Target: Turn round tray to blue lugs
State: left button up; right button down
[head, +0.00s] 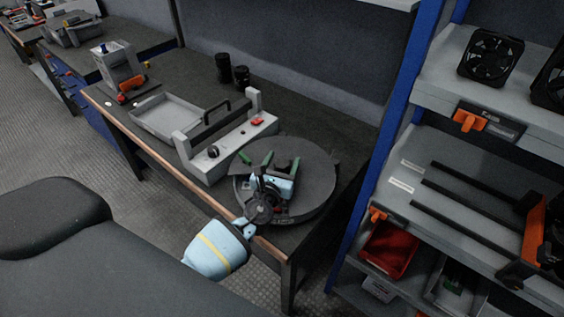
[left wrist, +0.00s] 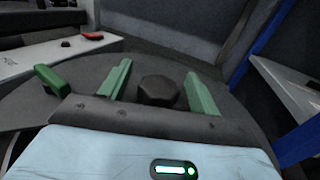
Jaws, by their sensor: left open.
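The round tray (head: 318,185) is a dark grey disc on the bench near its right end. It also fills much of the left wrist view (left wrist: 140,62). A dark knob (left wrist: 158,90) stands on it. A green lug-like piece (head: 244,157) stands at its left side, also in the left wrist view (left wrist: 50,78). My left gripper (head: 281,163) is over the tray, open, its two green-faced fingers (left wrist: 158,75) apart on either side of the knob. I cannot tell whether they touch it. I see no blue lugs; my gripper hides part of the tray. My right gripper is not in view.
A grey fixture with a black handle and red button (head: 228,138) stands close to the tray's left. A shallow grey tray (head: 166,116) and black cylinders (head: 223,68) are farther left. A shelf rack with a blue post (head: 380,130) stands to the right.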

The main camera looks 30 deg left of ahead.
pick_arm(q)
jog(key=shift+s+d+p, duration=0.1)
jog(key=shift+s+d, duration=0.1)
jog(key=shift+s, duration=1.1)
jog(key=shift+s+d+p, duration=0.1)
jog(key=shift+s+d, duration=0.1)
jog(key=shift+s, duration=1.05)
jog(key=shift+s+d+p, duration=0.1)
jog(key=shift+s+d, duration=0.1)
jog(key=shift+s, duration=1.1)
jog(key=shift+c, duration=0.2)
